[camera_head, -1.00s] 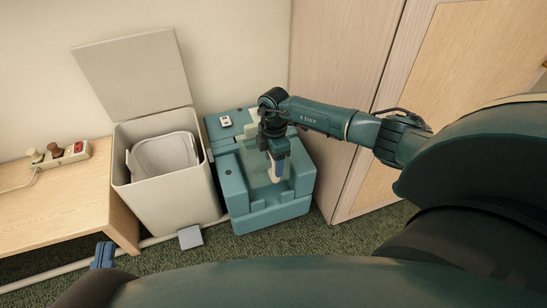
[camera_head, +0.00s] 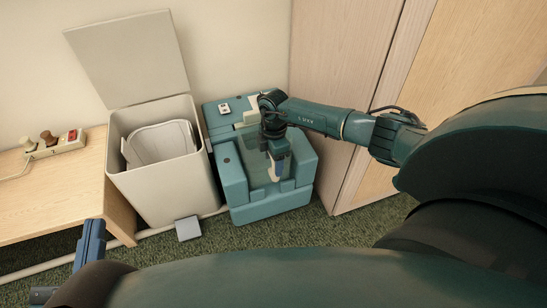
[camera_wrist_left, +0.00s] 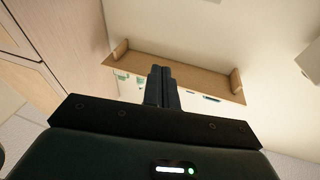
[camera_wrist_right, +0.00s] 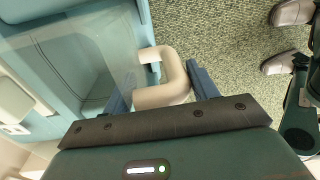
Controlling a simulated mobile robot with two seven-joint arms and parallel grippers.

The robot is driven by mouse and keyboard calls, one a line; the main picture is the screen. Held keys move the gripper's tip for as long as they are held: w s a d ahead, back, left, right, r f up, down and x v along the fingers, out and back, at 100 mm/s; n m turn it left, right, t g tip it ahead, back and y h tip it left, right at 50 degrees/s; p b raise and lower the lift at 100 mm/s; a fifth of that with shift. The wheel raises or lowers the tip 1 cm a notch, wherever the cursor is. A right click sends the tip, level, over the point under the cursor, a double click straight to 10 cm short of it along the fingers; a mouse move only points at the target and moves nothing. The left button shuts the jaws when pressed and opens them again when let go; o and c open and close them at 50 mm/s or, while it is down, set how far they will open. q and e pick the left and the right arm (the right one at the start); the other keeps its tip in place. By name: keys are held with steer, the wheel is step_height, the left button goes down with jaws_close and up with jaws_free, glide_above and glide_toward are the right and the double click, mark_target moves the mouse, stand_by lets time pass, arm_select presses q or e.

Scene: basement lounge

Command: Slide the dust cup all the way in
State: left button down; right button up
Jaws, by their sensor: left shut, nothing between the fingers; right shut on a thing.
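The dust cup (camera_wrist_right: 95,55) is a clear box in the front of a teal machine (camera_head: 240,205) on the floor. Its cream loop handle (camera_wrist_right: 178,82) faces out in the right wrist view. My right gripper (camera_head: 277,168) is shut on this handle, with a finger on each side of it in the right wrist view (camera_wrist_right: 162,90). The arm covers part of the cup in the head view, and I cannot tell how deep it sits. My left gripper (camera_head: 95,228) is shut and empty at the lower left; its fingers touch each other in the left wrist view (camera_wrist_left: 160,72).
A light bin (camera_head: 170,190) with a raised lid (camera_head: 130,58) stands left of the machine, its grey pedal (camera_head: 188,229) in front. A wooden bench (camera_head: 60,205) carries a power strip (camera_head: 55,146). A wood cabinet (camera_head: 345,80) is close on the right. Green carpet (camera_head: 235,238) lies in front.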

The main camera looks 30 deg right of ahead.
mark_target(259, 168)
steer(key=shift+f+b, duration=0.8)
steer(key=shift+f, duration=0.95)
arm_select(q)
steer(key=shift+w+d+r+t+h+b, duration=0.15)
steer(key=shift+r+t+h+b, duration=0.2)
steer(key=shift+r+h, duration=0.3)
arm_select(e)
steer(key=shift+f, duration=0.3)
arm_select(q)
steer(key=shift+f, duration=0.25)
arm_select(e)
steer(key=shift+f, duration=0.3)
steer(key=o, duration=1.4)
